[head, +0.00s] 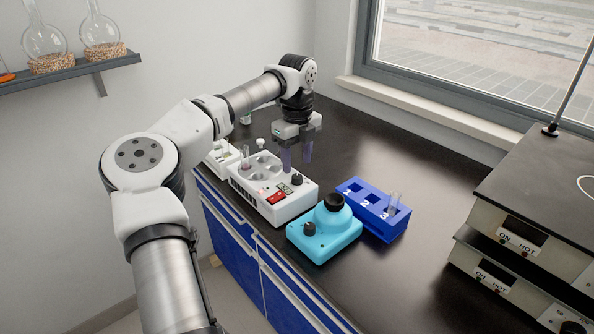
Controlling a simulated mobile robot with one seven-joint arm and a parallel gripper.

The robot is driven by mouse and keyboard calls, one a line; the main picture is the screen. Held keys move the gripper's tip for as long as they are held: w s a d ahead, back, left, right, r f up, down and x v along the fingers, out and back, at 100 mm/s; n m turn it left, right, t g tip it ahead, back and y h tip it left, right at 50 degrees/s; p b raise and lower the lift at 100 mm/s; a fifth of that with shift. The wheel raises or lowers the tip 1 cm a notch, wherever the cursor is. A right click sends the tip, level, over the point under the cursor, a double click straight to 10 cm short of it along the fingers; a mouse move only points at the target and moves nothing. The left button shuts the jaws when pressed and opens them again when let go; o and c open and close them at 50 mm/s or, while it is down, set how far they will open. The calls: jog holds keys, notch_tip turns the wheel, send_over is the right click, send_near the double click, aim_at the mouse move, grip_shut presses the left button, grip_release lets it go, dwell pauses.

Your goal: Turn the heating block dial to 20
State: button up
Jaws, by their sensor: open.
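The white heating block (251,199) sits on the dark bench with large round wells on top. Its black dial (297,179) is at the right end of the top, beside a red switch (276,197) and a small display panel. The dial's setting is too small to read. My gripper (297,161) points down with its two purplish fingers apart and nothing between them. In the head view the fingers show just above and behind the dial. I cannot tell the exact height gap, but no contact with the dial is visible.
A turquoise mixer (326,240) with a black cup stands right of the block. A blue rack (378,226) marked 1, 2, 3 holds a tube (393,204). Stacked hot plates (525,215) stand far right. Another white device (221,157) is behind left. The bench near the window is clear.

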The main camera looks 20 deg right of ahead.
aim_at(297, 176)
notch_tip(297, 176, up, 10)
jog(key=shift+f, duration=0.2)
dwell(0.3)
